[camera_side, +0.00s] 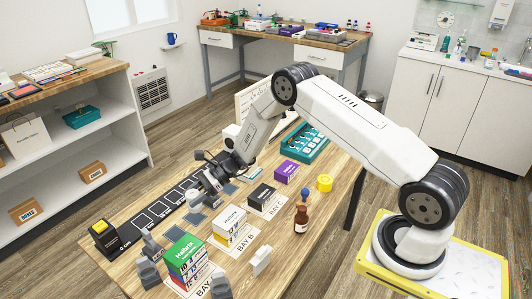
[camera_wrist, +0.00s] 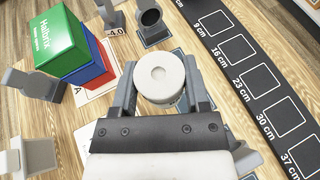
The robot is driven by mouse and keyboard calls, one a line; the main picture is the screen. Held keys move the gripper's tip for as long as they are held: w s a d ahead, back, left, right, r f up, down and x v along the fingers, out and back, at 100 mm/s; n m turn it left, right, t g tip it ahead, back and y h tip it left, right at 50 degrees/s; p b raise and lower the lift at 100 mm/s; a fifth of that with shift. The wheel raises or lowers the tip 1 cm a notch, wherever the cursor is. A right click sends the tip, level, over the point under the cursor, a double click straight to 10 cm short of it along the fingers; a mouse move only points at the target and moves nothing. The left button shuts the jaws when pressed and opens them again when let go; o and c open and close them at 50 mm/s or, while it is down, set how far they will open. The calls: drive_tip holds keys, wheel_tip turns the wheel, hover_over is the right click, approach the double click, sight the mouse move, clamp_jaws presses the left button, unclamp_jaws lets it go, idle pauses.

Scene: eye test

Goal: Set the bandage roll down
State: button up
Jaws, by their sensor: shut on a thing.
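The bandage roll (camera_wrist: 160,77) is a short white cylinder with a small hole in its top. In the wrist view it sits upright between the two fingers of my gripper (camera_wrist: 158,88), which is shut on it. In the side view my gripper (camera_side: 204,190) is low over the wooden table (camera_side: 135,205), beside the dark marked strip, and the white roll (camera_side: 194,196) shows at its fingers. I cannot tell whether the roll touches the surface below. Its underside is hidden.
A stack of boxes with a green top (camera_side: 183,250) stands at the front, with the Bay B stack (camera_side: 230,220) and a black box (camera_side: 262,196) behind. A strip with squares (camera_wrist: 240,65) carries centimetre marks.

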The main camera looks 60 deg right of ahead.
drive_tip(key=shift+w+d+f+m+t+h, duration=0.2)
drive_tip(key=shift+w+d+m+t+h, duration=0.1)
drive_tip(key=shift+w+m+t, duration=0.45)
drive_tip(key=shift+s+f, duration=0.1)
drive_tip(key=shift+f, duration=0.05)
drive_tip(key=shift+f, duration=3.2)
drive_tip(key=shift+f, duration=0.65)
drive_tip(key=o, duration=1.3)
drive_tip(key=shift+r, duration=0.1)
drive_tip(key=shift+r, duration=1.6)
drive_tip(key=s+r, duration=0.9)
drive_tip(key=s, duration=0.5)
drive_tip(key=shift+d+r, duration=0.35)
